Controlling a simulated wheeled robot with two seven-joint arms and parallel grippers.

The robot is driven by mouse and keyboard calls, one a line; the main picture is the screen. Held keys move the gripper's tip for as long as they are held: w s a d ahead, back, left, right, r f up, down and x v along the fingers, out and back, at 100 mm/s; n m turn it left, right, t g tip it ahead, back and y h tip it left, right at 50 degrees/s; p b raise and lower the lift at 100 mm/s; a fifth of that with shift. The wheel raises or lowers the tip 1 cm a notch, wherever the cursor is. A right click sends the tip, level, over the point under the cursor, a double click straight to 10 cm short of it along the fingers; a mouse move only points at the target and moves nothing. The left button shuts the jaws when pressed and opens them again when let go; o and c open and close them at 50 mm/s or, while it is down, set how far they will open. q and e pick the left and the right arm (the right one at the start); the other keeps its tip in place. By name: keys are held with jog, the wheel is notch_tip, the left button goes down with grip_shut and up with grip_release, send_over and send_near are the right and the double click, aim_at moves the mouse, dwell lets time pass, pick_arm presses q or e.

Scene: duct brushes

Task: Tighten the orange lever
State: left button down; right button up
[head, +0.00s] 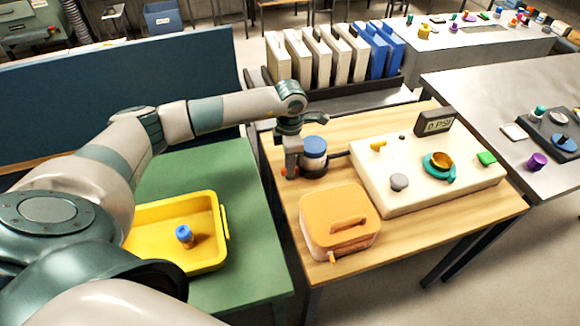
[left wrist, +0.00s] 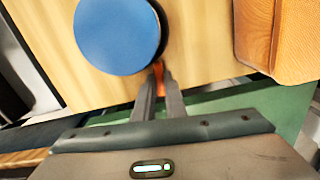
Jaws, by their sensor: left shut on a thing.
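My left gripper (head: 291,172) reaches down at the left edge of the wooden table, beside a grey cylinder with a blue top (head: 314,146). In the left wrist view my left gripper (left wrist: 159,82) has its fingers closed around the orange lever (left wrist: 158,70). The lever's upper end shows between the fingertips, just below the blue disc (left wrist: 117,36); the rest is hidden by the fingers. In the head view only a small orange-red bit shows by the fingers. My right gripper is not in view.
An orange box (head: 340,225) stands in front of the cylinder. A cream panel (head: 430,190) with knobs and a small display (head: 438,123) sits to the right. A yellow tray (head: 165,210) holding a blue-capped item (head: 184,235) lies on the green table (head: 240,255). Upright binders stand behind.

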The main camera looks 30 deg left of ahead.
pick_arm(q)
jog(key=shift+n, duration=0.3)
jog(key=c, duration=2.2)
grip_release()
jog(key=shift+o, duration=0.6)
jog(key=shift+r, duration=0.1)
